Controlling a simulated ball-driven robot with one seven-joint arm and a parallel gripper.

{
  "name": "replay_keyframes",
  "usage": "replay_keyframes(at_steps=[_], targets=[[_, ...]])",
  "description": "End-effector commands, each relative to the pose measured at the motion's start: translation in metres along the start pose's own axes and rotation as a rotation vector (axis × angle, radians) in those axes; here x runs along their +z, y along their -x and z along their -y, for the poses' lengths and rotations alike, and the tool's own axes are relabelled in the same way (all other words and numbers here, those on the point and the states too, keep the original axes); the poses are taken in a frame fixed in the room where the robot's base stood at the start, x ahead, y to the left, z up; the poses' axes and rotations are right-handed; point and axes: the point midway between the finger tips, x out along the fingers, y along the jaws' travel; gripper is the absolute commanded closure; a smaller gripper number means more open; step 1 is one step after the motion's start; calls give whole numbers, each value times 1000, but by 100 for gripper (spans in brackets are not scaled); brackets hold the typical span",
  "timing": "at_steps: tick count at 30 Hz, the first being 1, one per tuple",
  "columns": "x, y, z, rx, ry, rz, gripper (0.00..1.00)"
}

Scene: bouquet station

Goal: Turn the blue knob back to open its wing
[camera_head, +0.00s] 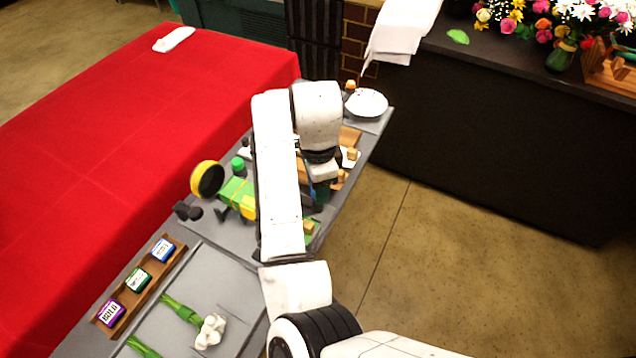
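My gripper (322,172) points down over the right edge of the grey bench, seen from behind and above. Its fingertips are hidden, so I cannot tell its opening. A small dark blue piece (320,193) shows just beneath it; it may be the blue knob, but whether the gripper touches it is unclear. I cannot make out a wing for certain. A green and yellow piece (237,193) lies left of my arm, beside a round yellow-rimmed black disc (207,179). My white arm covers the middle of the bench.
A wooden rack (174,268) with blue, green and purple labelled boxes stands front left. Green stems and a white bloom (210,331) lie on the grey tray. A white bowl (366,103) is at the far end. A red-covered table (120,130) is left; open floor is right.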

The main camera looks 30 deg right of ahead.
Motion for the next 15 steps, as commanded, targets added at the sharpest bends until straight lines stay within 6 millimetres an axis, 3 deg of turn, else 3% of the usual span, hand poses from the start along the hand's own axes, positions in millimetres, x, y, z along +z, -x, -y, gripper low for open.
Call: replay_keyframes(at_steps=[4, 15], targets=[[0, 0, 0, 2, 0, 0, 42], [0, 7, 0, 1, 1, 0, 41]])
